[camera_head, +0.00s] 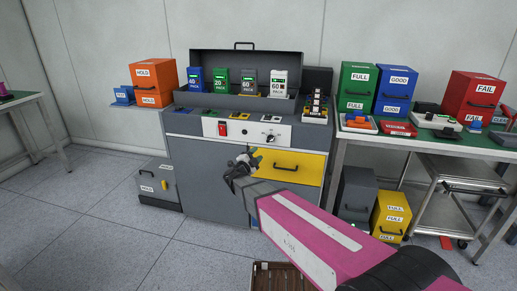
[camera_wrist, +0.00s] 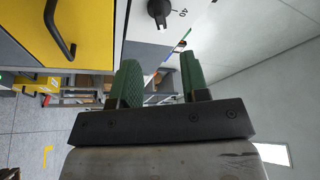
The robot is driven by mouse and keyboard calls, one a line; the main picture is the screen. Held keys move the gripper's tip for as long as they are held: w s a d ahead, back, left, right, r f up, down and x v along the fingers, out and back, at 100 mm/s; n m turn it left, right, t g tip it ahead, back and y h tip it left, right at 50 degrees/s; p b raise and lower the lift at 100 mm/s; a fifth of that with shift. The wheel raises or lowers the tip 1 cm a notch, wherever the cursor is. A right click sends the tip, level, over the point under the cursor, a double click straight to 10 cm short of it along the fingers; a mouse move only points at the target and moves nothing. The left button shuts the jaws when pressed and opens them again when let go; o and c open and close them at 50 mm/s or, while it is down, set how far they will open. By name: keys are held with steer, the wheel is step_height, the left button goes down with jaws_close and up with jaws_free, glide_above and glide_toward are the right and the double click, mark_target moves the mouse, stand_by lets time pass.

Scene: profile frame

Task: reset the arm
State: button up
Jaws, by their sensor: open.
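My arm, pink with a white stripe, reaches from the lower right in the head view. My gripper (camera_head: 243,166) is in front of the grey workbench cabinet (camera_head: 195,178), near the left end of its yellow drawer (camera_head: 311,172). In the wrist view my gripper (camera_wrist: 160,82) shows two green pads spread apart with nothing between them. The yellow drawer also shows in the wrist view (camera_wrist: 85,45) at the upper left, with its black handle. A black knob (camera_wrist: 158,10) on the white panel is beyond the fingers.
The white panel (camera_head: 225,129) carries a red switch and a knob. Battery packs stand above it in an open case (camera_head: 240,65). At right, a table (camera_head: 450,148) holds green, blue and red bins. A grey box (camera_head: 157,187) stands at lower left, and a wooden crate (camera_head: 262,280) in front.

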steer(key=s+d+f+n+g+y, duration=0.3)
steer(key=d+f+n+g+y, duration=0.15)
steer(key=d+n+y, duration=0.35)
steer(key=s+d+f+n+g+y, duration=0.4)
steer(key=f+n+y, duration=0.15)
steer(key=n, duration=0.35)
steer(key=s+d+f+n+g+h, duration=0.1)
steer(key=s+d+f+g+h, duration=0.2)
steer(key=s+d+g, duration=0.6)
steer(key=s+d, duration=0.5)
steer(key=s, duration=0.2)
steer(key=shift+d+n, duration=0.15)
steer(key=shift+n, duration=0.15)
